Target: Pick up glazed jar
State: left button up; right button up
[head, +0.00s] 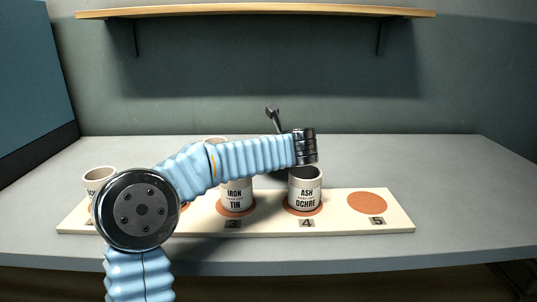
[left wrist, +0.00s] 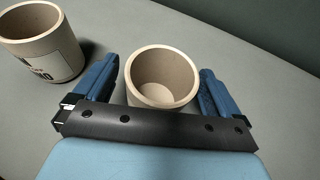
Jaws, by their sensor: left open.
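In the left wrist view my left gripper (left wrist: 158,74) is open, its blue fingers on either side of a plain, pale, empty jar (left wrist: 161,76). I cannot tell whether they touch it. A second pale jar (left wrist: 41,45) with dark lettering stands to the left. In the head view my left arm hides its own fingers. Another jar's rim (head: 215,139) shows behind my arm. I cannot tell which jar is glazed.
Another jar (head: 98,178) stands at the board's left end, partly hidden by my arm. Spot 5 (head: 367,203) is empty. The grey table (head: 450,180) is clear on the right. A wooden shelf (head: 256,11) runs along the back wall.

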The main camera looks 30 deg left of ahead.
pick_arm(q)
jog(key=c, duration=1.1)
jog(key=shift+r, duration=0.1)
